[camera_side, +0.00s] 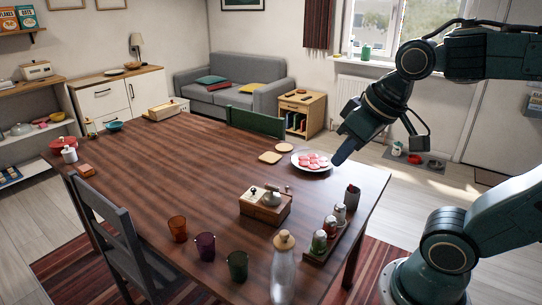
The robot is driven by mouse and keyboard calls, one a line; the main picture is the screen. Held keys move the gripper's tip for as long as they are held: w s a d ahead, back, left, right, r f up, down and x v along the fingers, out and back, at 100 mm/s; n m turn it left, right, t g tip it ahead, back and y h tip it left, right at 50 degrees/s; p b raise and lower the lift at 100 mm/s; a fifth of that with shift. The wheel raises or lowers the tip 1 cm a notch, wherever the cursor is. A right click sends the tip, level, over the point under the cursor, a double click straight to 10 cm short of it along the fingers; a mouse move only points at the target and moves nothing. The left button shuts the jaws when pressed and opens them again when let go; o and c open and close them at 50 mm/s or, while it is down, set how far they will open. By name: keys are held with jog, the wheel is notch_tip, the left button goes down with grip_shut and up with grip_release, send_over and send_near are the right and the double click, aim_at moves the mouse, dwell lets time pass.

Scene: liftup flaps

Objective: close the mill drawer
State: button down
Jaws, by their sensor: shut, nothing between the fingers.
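The mill (266,207) is a small wooden box with a metal top and a crank, standing on the dark wooden table toward its right front. Its drawer is too small in this view to tell how far it stands out. My gripper (338,160) is shut and empty. It points down and left at the right edge of the plate, behind and to the right of the mill and apart from it.
A white plate (312,167) of pink slices lies by my gripper. A tray (322,249) of shakers stands right of the mill, with a bottle (284,272) in front. Several coloured glasses (205,246) stand front left. The table's middle (190,165) is clear.

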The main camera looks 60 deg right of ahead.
jog(key=w+d+f+m+g+h, duration=0.15)
jog(key=w+d+m, duration=0.25)
jog(key=w+d, duration=0.45)
jog(key=w+d+f+m+g+h, duration=0.1)
jog(key=w+d+f+m, duration=0.3)
jog(key=w, duration=0.8)
jog(key=w+d+f+m+g, duration=0.1)
jog(key=w+d+f, duration=0.3)
jog(key=d+f, duration=0.4)
jog(key=w+d+f+m+g, duration=0.1)
jog(key=w+d+f+m, duration=0.3)
jog(key=d+f, duration=0.5)
notch_tip(320, 180, down, 2)
jog(key=shift+w+d+m+h, duration=0.2)
jog(key=shift+d+m+h, duration=0.05)
jog(key=shift+m+h, duration=0.1)
jog(key=shift+f, duration=0.1)
jog(key=x, duration=0.9)
jog(key=shift+d+f, duration=0.1)
jog(key=shift+f, duration=0.1)
jog(key=shift+w+f, duration=0.1)
jog(key=shift+f, duration=0.1)
jog(key=shift+s+a+r, duration=0.1)
jog(key=shift+s+a, duration=0.2)
jog(key=shift+a, duration=0.6)
jog(key=shift+s+a, duration=0.3)
jog(key=shift+a, duration=0.65)
